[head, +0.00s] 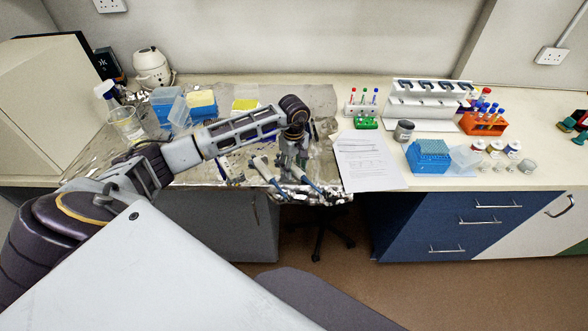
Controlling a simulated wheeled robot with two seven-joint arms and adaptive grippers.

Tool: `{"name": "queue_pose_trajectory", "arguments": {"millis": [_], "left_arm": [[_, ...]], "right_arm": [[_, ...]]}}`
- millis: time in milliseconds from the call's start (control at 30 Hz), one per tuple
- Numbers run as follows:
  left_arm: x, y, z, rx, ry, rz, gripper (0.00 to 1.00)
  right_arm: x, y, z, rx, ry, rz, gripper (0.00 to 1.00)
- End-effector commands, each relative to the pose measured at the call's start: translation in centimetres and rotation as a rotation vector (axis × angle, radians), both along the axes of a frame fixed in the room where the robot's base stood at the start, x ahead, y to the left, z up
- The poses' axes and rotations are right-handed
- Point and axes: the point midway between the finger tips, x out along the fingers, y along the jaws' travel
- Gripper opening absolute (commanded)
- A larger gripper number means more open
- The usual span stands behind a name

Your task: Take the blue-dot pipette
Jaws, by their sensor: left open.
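Several pipettes with white and blue parts lie near the front edge of the foil-like bench cover, one (264,170) left of my left gripper and another (299,178) just under it. A further pipette (229,170) lies more to the left. The dots are too small to read, so I cannot tell which one is the blue-dot pipette. My left gripper (292,165) is open and points down over the pipettes near the front edge. Its fingers partly overlap the pipette below; I cannot tell whether they touch. My right gripper is out of view.
A white pipette stand (424,106) is at the back right, with a tube rack (484,123) beside it. Papers (367,161) lie right of my gripper. A blue tip box (428,157) and small jars are farther right. Blue and yellow boxes (201,104) stand behind my arm.

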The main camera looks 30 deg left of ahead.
Motion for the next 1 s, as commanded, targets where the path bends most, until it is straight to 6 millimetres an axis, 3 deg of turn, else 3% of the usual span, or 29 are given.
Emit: {"name": "queue_pose_trajectory", "arguments": {"millis": [67, 433, 767, 1000], "left_arm": [[0.0, 0.0, 0.0, 0.000, 0.000, 0.000, 0.49], [0.0, 0.0, 0.0, 0.000, 0.000, 0.000, 0.01], [0.0, 0.0, 0.3, -0.001, -0.002, 0.000, 0.00], [0.1, 0.1, 1.9, 0.001, -0.003, 0.000, 0.00]], "right_arm": [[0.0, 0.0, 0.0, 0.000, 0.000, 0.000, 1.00], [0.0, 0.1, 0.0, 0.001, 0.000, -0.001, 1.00], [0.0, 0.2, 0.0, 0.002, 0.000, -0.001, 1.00], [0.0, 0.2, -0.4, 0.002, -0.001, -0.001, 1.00]]}}
